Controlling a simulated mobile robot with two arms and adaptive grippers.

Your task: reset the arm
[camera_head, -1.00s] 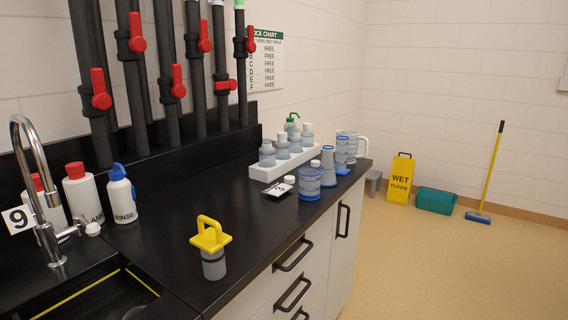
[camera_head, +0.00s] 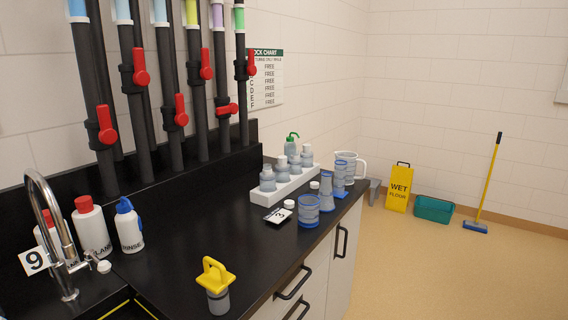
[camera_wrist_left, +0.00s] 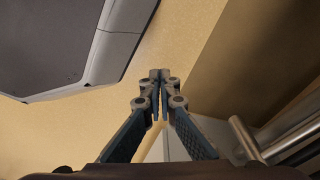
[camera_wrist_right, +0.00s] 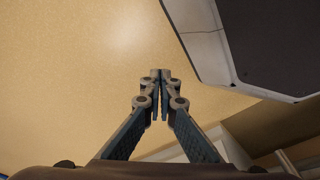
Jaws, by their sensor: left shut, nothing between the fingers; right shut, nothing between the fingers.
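My left gripper (camera_wrist_left: 160,78) shows in the left wrist view with its fingertips together and nothing between them. It hangs above the tan floor, close to a grey body panel of mine and a metal bar handle (camera_wrist_left: 245,138). My right gripper (camera_wrist_right: 160,76) shows in the right wrist view, also with its fingertips together and empty, over the tan floor (camera_wrist_right: 90,60). Neither gripper appears in the head view, and neither touches any object that I can see.
The black counter (camera_head: 190,255) holds a yellow-handled container (camera_head: 217,287), bottles (camera_head: 129,226), a faucet (camera_head: 50,225), a white rack (camera_head: 265,197) of bottles and blue-marked vessels (camera_head: 309,210). Pipes with red levers (camera_head: 106,124) rise behind. A wet-floor sign (camera_head: 399,188) and teal bin (camera_head: 434,209) stand on open floor.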

